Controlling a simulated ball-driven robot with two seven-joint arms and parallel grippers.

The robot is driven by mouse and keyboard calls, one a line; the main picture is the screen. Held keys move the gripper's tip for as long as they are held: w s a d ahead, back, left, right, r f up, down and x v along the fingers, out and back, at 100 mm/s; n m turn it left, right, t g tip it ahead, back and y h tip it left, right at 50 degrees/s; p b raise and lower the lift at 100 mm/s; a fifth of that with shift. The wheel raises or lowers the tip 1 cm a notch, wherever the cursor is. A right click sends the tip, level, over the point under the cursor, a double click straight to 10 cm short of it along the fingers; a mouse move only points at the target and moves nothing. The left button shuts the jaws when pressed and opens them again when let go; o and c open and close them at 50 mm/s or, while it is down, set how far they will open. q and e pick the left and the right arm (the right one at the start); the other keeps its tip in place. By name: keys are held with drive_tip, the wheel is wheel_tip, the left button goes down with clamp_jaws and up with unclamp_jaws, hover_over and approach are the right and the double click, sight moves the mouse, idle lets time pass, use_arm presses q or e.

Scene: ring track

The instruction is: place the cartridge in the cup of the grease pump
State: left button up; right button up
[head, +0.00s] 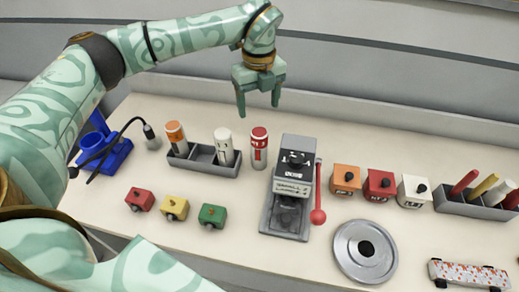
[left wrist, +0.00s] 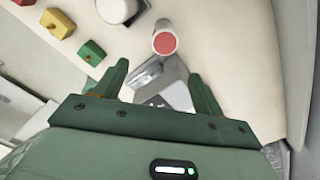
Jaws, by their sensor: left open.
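A cartridge with a red top and white band (head: 259,148) stands upright on the table, just right of the dark rack; it also shows in the left wrist view (left wrist: 165,40). An orange-and-white cartridge (head: 176,137) and a white one (head: 224,147) stand in the rack (head: 205,168). A blue device with a black hose and nozzle (head: 118,158), seemingly the grease pump, stands at the far left; the inside of its cup is hidden. My left gripper (head: 259,110) is open and empty, above and behind the red cartridge, apart from it. My right gripper is not in view.
A grey machine (head: 280,217) with a red lever (head: 318,215) stands right of the red cartridge. Small red, yellow and green blocks (head: 212,215) line the front left. More blocks (head: 380,185), a round metal plate (head: 345,265) and a second rack (head: 455,206) are at right.

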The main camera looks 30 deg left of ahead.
sight(260, 132)
use_arm(q)
wheel_tip(260, 132, down, 8)
drive_tip(key=shift+w+f+b, duration=0.1)
drive_tip(key=shift+b, duration=0.4)
drive_tip(key=f, duration=0.3)
drive_tip(key=w+f+b, duration=0.1)
drive_tip(key=f, duration=0.1)
drive_tip(key=shift+a+f, duration=0.15)
drive_tip(key=shift+f, duration=0.1)
drive_tip(key=shift+s+r, duration=0.1)
drive_tip(key=shift+c, duration=0.3)
clamp_jaws()
